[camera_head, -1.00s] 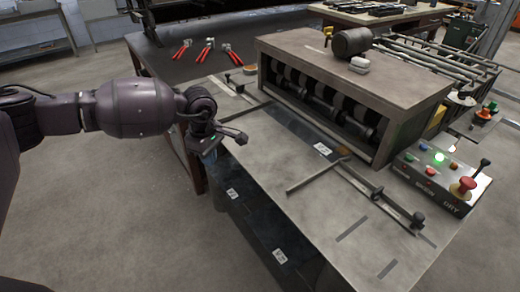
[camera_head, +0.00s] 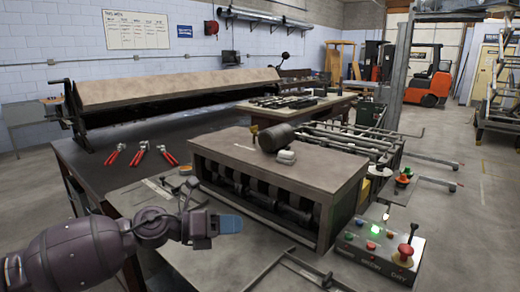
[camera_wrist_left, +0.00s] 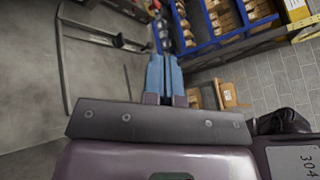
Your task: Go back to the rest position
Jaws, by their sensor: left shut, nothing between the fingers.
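My left gripper (camera_head: 229,224) is in the lower left of the head view, in front of the roll-forming machine (camera_head: 280,165). Its blue fingers are closed together with nothing between them. They also show closed in the left wrist view (camera_wrist_left: 164,78), pointing out over open floor towards shelving. My purple left arm comes in from the lower left corner. My right gripper is not in any view.
A control box (camera_head: 380,250) with a lit green button and red knob stands at the machine's right. Red-handled snips (camera_head: 141,153) lie on the dark table. A long sheet brake (camera_head: 180,90) is behind. Blue shelving with boxes (camera_wrist_left: 215,25) shows in the wrist view.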

